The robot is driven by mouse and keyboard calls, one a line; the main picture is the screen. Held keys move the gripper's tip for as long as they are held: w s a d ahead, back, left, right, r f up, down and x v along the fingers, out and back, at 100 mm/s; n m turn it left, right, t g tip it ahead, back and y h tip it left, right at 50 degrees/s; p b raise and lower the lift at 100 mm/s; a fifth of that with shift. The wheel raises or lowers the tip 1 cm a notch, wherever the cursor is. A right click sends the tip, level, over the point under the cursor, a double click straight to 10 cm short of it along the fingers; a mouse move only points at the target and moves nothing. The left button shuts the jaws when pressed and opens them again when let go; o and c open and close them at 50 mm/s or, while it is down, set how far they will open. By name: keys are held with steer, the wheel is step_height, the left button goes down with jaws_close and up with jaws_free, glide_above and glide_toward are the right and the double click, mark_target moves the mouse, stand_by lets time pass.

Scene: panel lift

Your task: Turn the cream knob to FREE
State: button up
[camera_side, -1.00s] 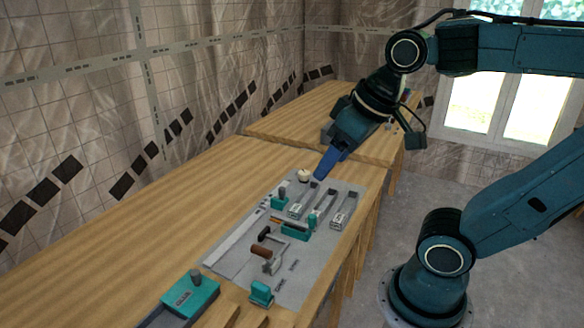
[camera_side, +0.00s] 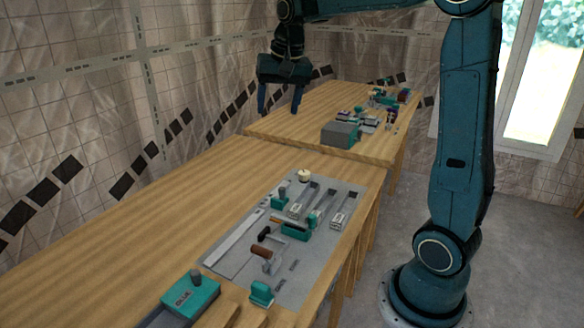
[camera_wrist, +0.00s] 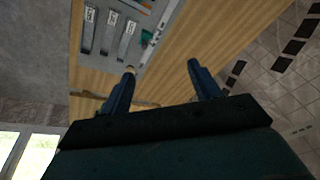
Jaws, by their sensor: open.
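The cream knob (camera_side: 304,175) stands at the far end of the grey panel (camera_side: 228,262) on the near bench. In the wrist view a small cream spot, likely the knob (camera_wrist: 130,69), shows just beyond the tip of the left finger. My gripper (camera_side: 279,112) is open and empty, fingers pointing down, high and well beyond the knob in the side view. It also shows in the wrist view (camera_wrist: 160,66) with its two blue fingers apart. The knob's pointer and any FREE marking are too small to read.
The panel also carries a brown-handled crank (camera_side: 262,252), a teal block (camera_side: 262,293) and slotted channels (camera_side: 342,214). A teal box (camera_side: 190,293) sits at the near end. The far bench holds a grey box (camera_side: 340,133) and small parts. The wood left of the panel is clear.

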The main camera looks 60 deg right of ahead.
steer(key=w+d+f+m+g, duration=0.1)
steer(key=w+d+f+m, duration=0.3)
steer(key=d, duration=0.4)
steer(key=m+g+y, duration=0.1)
steer(key=m+g, duration=0.1)
steer(key=m, duration=0.5)
glide_above(304, 173)
step_height(304, 173, down, 17)
steer(key=shift+w+d+r, duration=0.1)
steer(key=shift+d+r, duration=0.05)
steer(key=shift+f, duration=6.9)
steer(key=c, duration=1)
steer(key=shift+o, duration=0.2)
